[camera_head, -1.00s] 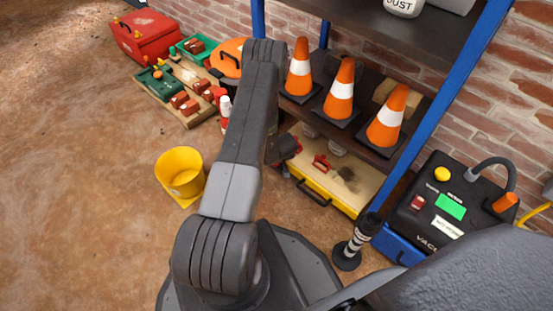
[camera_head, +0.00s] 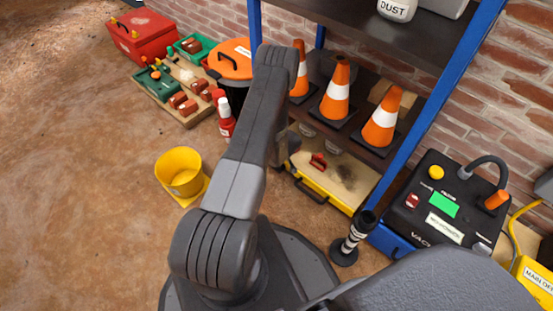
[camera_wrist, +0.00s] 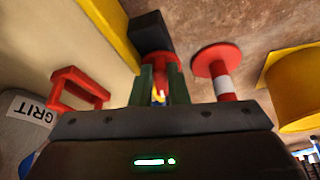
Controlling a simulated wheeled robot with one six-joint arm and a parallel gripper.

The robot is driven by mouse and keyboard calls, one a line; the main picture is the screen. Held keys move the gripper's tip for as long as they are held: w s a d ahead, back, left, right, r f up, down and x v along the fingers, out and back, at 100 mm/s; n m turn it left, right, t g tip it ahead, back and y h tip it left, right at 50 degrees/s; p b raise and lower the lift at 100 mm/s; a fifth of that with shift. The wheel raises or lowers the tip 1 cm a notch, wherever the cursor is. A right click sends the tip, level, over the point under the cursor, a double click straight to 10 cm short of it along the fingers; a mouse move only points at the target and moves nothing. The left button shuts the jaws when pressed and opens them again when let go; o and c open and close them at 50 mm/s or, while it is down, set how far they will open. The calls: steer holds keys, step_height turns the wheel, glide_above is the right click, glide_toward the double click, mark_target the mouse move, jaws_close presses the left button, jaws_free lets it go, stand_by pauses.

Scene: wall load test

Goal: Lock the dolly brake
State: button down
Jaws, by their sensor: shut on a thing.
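In the wrist view my gripper (camera_wrist: 160,88) has its two green fingers close together around a small red part with a yellowish middle (camera_wrist: 159,93). A red disc-like piece (camera_wrist: 160,60) and a black block (camera_wrist: 150,32) are just beyond the fingertips, beside a yellow edge (camera_wrist: 108,25). I cannot tell for sure whether the red part is the brake. In the head view my arm hides the gripper and this part. The low yellow-edged box (camera_head: 335,192) with a sandy top, a red handle (camera_head: 318,161) and a black front handle is right of my arm.
A yellow bucket (camera_head: 181,170) stands on the floor at left. In the wrist view a red-and-white post (camera_wrist: 222,85) is close right of the fingers. Orange cones (camera_head: 381,122) stand on the shelf, with a blue shelf upright (camera_head: 425,115) close by. Open floor lies at left.

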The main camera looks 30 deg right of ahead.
steer(key=c, duration=1.4)
jaws_free()
steer(key=shift+a+f+m+b, duration=0.1)
steer(key=shift+m+b, duration=0.2)
steer(key=shift+b, duration=0.15)
